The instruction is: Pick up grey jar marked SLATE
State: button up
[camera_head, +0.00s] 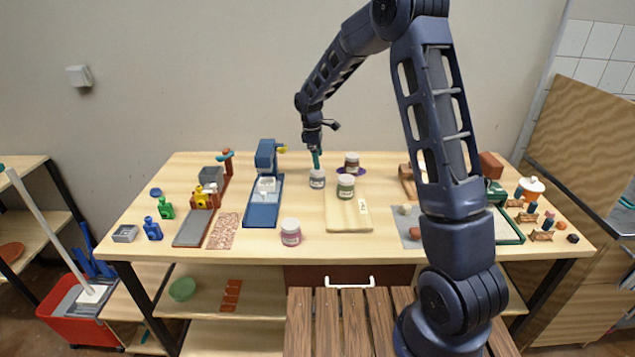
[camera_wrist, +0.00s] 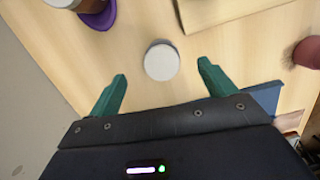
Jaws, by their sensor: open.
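A small grey jar (camera_head: 317,180) with a pale lid and a label stands upright on the table, left of the wooden board. Its label is too small to read. My gripper (camera_head: 316,159) is just above this jar, pointing down. In the wrist view the jar's round pale lid (camera_wrist: 161,62) lies between the two green fingertips of my gripper (camera_wrist: 162,72), with clear gaps on both sides. The fingers are open and hold nothing. The jar's side is hidden under its lid in the wrist view.
A green-labelled jar (camera_head: 345,190) stands on the wooden board (camera_head: 349,220) to the right. A brown jar (camera_head: 352,160) stands on a purple mat behind it. A pink jar (camera_head: 291,233) is nearer the front. A blue press-like device (camera_head: 265,190) stands to the left.

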aim_at(318, 178)
notch_tip(318, 178, down, 4)
jog(key=shift+a+f, duration=0.15)
jog(key=shift+d+f, duration=0.15)
jog(key=shift+f, duration=1.35)
jog(key=shift+d+f, duration=0.1)
jog(key=shift+f, duration=1.4)
jog(key=c, duration=1.2)
